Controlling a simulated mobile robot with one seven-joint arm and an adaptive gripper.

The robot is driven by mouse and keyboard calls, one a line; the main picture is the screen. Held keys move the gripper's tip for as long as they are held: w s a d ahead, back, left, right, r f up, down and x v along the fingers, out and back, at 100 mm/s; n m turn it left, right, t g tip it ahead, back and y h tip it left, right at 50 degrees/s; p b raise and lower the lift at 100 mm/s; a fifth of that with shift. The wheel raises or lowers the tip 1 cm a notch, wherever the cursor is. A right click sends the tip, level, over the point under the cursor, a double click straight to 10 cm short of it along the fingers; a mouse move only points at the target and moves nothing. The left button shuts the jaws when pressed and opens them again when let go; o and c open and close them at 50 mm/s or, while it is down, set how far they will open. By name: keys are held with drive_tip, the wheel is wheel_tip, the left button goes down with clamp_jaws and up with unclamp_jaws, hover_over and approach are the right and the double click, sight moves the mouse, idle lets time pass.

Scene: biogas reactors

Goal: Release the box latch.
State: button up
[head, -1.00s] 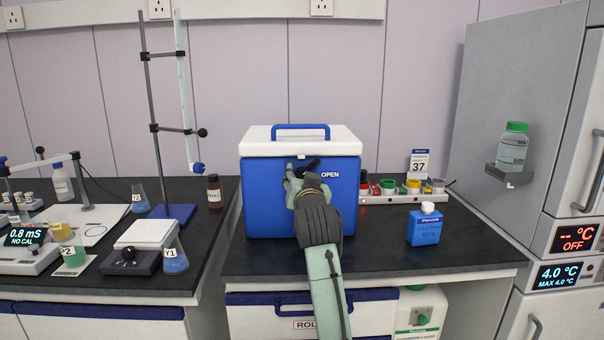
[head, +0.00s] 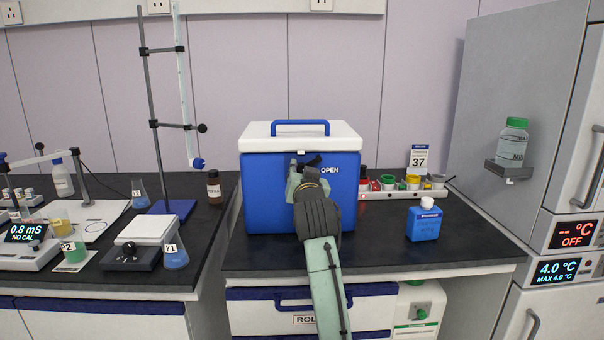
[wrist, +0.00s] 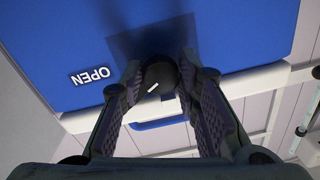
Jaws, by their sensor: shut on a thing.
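The blue cooler box (head: 265,205) with a white lid (head: 350,140) and blue handle stands on the dark bench in the head view. Its front has a white OPEN label, to the right of my gripper (head: 306,170). In the wrist view, a round dark latch knob (wrist: 160,82) with a short white mark sits on the blue front, just below the lid edge. My gripper (wrist: 160,74) is shut on this knob, one finger on each side. The mark lies at a slant. The lid looks closed. In the head view my gripper and wrist hide most of the knob.
A blue bottle (head: 424,224) and a rack of coloured-cap jars (head: 385,193) stand right of the box. A brown bottle (head: 214,188) and a burette stand (head: 165,130) are to the left. The bench in front of the box is partly clear.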

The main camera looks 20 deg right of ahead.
drive_tip(key=shift+c, duration=1)
drive_tip(key=shift+a+r+m+p, duration=0.1)
drive_tip(key=shift+m+p, duration=0.25)
drive_tip(key=shift+m, duration=0.85)
drive_tip(key=o, duration=1.2)
drive_tip(key=shift+c, duration=0.2)
drive_tip(key=v, duration=1.2)
